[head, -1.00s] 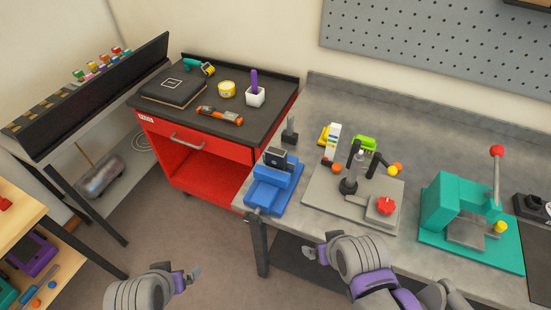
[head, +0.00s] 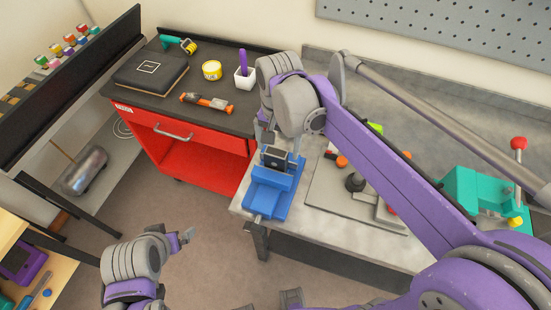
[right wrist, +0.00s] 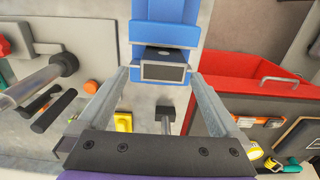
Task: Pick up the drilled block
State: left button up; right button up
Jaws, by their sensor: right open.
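The drilled block (head: 274,157) is small and dark, held in the jaws of the blue vise (head: 266,199) at the bench's left end. In the right wrist view the block (right wrist: 163,72) shows a dark front face framed in grey, below the blue vise (right wrist: 165,32). My right gripper (head: 279,142) is open above the vise. In the wrist view its fingers (right wrist: 160,78) stand apart on either side of the block, with gaps; I see no contact. My left gripper (head: 188,236) is low at the left, away from the bench; its opening is unclear.
A red tool cart (head: 193,165) stands left of the bench, with a black case (head: 150,73), yellow tape (head: 211,70) and a white cup (head: 244,79) on top. A grey fixture plate (head: 328,202) and a green press (head: 474,190) are right of the vise, partly behind my right arm.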

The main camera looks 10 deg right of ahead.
aim_at(276, 161)
jog(key=f, duration=0.7)
jog(key=shift+a, duration=0.3)
jog(key=shift+r, duration=0.1)
grip_shut()
